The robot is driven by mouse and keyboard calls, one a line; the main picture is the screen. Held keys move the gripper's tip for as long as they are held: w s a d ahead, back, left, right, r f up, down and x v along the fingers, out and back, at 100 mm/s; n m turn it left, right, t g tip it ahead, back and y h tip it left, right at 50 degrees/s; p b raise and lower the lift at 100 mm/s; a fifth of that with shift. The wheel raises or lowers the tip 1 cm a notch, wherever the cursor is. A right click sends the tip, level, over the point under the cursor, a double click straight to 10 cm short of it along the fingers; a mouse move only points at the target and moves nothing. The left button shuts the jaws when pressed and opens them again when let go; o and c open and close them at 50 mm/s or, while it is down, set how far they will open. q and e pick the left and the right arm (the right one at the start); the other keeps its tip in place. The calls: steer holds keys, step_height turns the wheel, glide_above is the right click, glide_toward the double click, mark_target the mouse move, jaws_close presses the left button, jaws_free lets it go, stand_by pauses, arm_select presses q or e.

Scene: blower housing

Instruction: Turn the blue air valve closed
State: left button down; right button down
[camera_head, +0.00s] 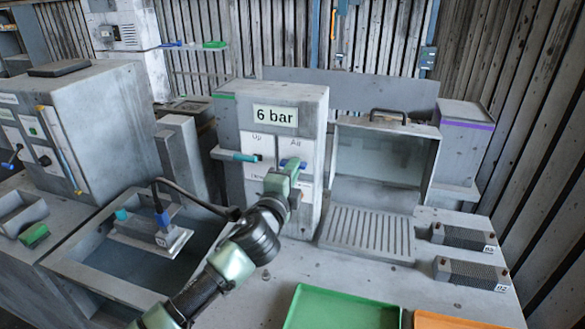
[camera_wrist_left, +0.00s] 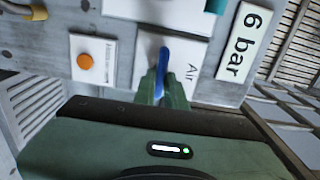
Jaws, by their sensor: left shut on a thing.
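The blue air valve handle (camera_head: 293,162) is on the plate marked "Air", on the front of the grey cabinet under the "6 bar" sign (camera_head: 275,116). My left gripper (camera_head: 287,174) reaches it from the front. In the left wrist view the blue handle (camera_wrist_left: 162,65) runs into my left gripper (camera_wrist_left: 162,90), whose green fingers are shut on it. The handle lies roughly sideways across the panel. Its gripped end is partly hidden by the fingers. My right gripper is not in view.
A teal lever (camera_head: 238,156) sticks out just left of the valve. An orange button (camera_wrist_left: 84,60) is near it in the wrist view. A sink-like basin (camera_head: 72,281) is at left, a slotted grate (camera_head: 368,234) at right, and a green tray (camera_head: 340,309) in front.

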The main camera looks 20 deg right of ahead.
arm_select(q)
steer(key=shift+f, duration=0.1)
stand_by(0.5)
steer(key=c, duration=1.5)
jaws_free()
steer(key=shift+o, duration=0.2)
steer(key=b+v, duration=0.1)
steer(key=v, duration=0.6)
steer(key=shift+s+a, duration=0.2)
steer(key=shift+s, duration=0.15)
